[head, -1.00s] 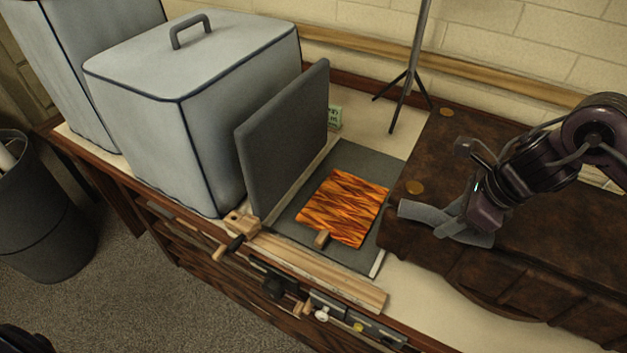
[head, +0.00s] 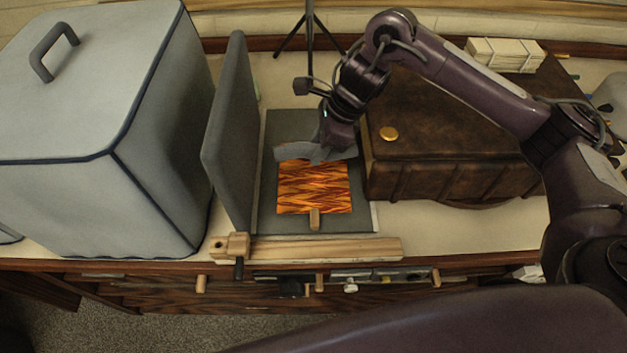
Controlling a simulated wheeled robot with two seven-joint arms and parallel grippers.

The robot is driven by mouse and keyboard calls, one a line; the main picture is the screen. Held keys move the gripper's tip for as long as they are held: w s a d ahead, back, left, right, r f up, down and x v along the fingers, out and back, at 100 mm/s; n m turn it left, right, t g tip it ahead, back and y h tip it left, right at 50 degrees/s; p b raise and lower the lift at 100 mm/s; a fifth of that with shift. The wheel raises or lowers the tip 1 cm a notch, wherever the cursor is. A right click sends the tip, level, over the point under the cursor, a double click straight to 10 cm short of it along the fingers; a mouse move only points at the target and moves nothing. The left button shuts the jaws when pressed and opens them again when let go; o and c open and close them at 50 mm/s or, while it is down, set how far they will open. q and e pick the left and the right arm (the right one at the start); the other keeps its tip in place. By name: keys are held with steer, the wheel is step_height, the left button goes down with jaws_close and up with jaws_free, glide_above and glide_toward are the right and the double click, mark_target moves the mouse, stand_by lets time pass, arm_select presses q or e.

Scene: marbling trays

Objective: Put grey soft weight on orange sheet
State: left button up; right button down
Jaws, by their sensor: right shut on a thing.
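The orange sheet (head: 313,188), with a dark wavy pattern, lies flat on a dark grey board (head: 266,212). The grey soft weight (head: 291,151) is a drooping grey strip at the sheet's far edge. My right gripper (head: 322,148) is shut on the weight, over the far part of the sheet. The weight overlaps the sheet's far edge in the picture; I cannot tell whether it touches it. My left gripper is not in view.
A dark grey upright panel (head: 229,135) stands left of the sheet, beside a large pale covered box (head: 95,130). A brown leather-like case (head: 450,150) lies to the right. A wooden block (head: 314,219) sits at the sheet's near edge, behind a wooden bar (head: 325,248).

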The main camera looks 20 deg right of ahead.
glide_above(311, 191)
steer(key=d, duration=0.1)
step_height(311, 191, down, 9)
steer(key=shift+s+d+r, duration=0.1)
steer(key=shift+d+r, duration=0.05)
steer(key=shift+f+p, duration=0.4)
steer(key=shift+f, duration=2)
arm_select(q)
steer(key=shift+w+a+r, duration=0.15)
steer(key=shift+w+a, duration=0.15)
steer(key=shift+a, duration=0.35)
arm_select(e)
steer(key=shift+f, duration=0.1)
steer(key=c, duration=1)
jaws_free()
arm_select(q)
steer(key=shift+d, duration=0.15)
